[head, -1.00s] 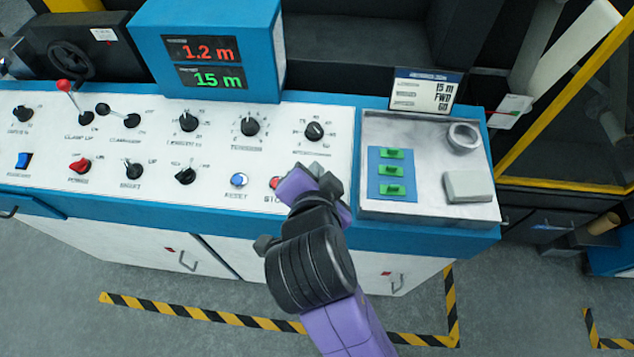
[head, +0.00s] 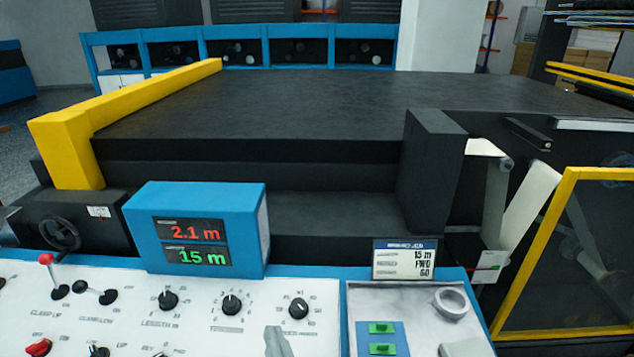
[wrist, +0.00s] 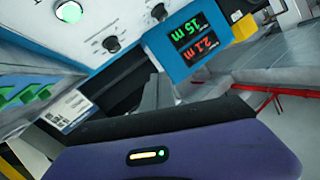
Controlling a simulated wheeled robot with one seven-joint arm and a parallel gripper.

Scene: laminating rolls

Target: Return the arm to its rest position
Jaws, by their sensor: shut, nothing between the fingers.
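My gripper (head: 276,341) shows only as a grey tip at the bottom edge of the head view, in front of the white control panel (head: 215,325). The rest of my arm is out of that frame. In the wrist view my gripper (wrist: 160,92) shows grey fingers, shut and empty, beyond its purple body. The panel also shows there (wrist: 95,22), tilted, apart from the fingers. The blue display box (head: 200,225) reads 2.1 m in red and 15 m in green. It also shows upside down in the wrist view (wrist: 190,40).
A tray with green blocks (head: 381,328) and a ring (head: 452,302) sits right of the knobs, below a sign card (head: 404,260). A red-tipped lever (head: 47,260) stands at left. A green-lit button (wrist: 68,11) shows in the wrist view. A yellow-framed guard (head: 535,255) stands at right.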

